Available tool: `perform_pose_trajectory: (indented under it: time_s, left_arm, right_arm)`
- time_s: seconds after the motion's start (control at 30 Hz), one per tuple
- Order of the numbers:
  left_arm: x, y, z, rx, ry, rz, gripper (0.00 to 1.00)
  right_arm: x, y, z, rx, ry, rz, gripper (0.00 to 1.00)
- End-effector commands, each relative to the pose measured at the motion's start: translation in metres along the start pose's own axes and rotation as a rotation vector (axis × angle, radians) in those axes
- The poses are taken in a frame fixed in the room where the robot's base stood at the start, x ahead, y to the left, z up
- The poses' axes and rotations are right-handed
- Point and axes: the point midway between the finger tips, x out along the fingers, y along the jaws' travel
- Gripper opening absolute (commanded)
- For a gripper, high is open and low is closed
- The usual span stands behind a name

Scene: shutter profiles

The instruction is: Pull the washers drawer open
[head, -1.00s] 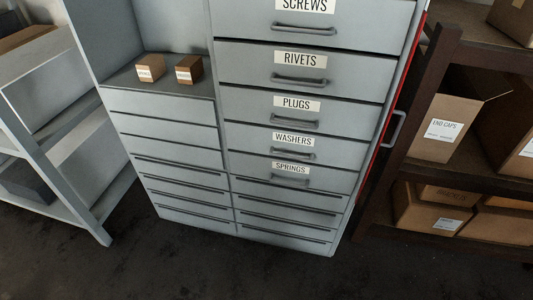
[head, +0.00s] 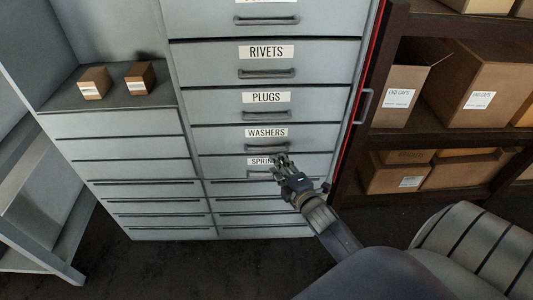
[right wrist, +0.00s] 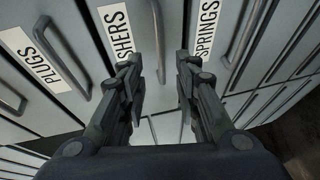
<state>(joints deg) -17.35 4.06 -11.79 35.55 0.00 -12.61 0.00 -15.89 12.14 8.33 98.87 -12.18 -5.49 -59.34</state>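The washers drawer (head: 222,141) is in the grey cabinet, below the plugs drawer and above the springs drawer. It looks shut, with its front level with its neighbours. Its white label shows in the head view, and its bar handle (head: 262,149) is just below the label. My right gripper (head: 279,159) is at the right end of this handle and partly covers the springs label. In the right wrist view the two fingers (right wrist: 158,62) are apart, with the washers handle (right wrist: 160,35) between the fingertips. I cannot tell if they touch it. My left gripper is not in view.
The plugs handle (head: 266,113) is above and the springs handle (right wrist: 244,32) is close on the other side of my fingers. A dark shelf rack (head: 392,62) with cardboard boxes stands to the right. Two small brown boxes sit in the left niche. Dark floor is clear in front.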

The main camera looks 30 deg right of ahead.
Motion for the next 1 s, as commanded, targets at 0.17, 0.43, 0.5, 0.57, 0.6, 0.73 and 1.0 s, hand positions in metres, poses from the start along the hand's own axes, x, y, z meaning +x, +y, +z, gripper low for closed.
perform_pose_trajectory:
  time_s: [0.17, 0.43, 0.5, 0.57, 0.6, 0.73, 1.0]
  left_arm:
    - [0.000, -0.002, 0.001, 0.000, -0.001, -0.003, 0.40]
    - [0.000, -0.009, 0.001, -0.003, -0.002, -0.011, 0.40]
    - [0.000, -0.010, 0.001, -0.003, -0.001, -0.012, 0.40]
    - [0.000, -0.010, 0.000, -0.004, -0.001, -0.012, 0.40]
    - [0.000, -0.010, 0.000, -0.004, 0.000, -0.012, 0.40]
    - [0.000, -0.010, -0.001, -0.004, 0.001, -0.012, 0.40]
    - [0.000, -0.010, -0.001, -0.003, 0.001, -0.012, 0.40]
  right_arm:
    - [0.034, 0.001, 0.000, 0.001, 0.001, 0.001, 0.30]
    - [0.068, -0.001, -0.001, 0.002, 0.001, -0.001, 0.30]
    - [0.072, -0.001, -0.001, 0.002, 0.001, -0.001, 0.30]
    - [0.075, -0.001, -0.001, 0.002, 0.001, -0.002, 0.30]
    - [0.076, -0.001, -0.001, 0.002, 0.001, -0.002, 0.30]
    - [0.077, -0.001, -0.001, 0.002, 0.001, -0.002, 0.30]
    - [0.076, -0.001, -0.001, 0.002, 0.001, -0.001, 0.05]
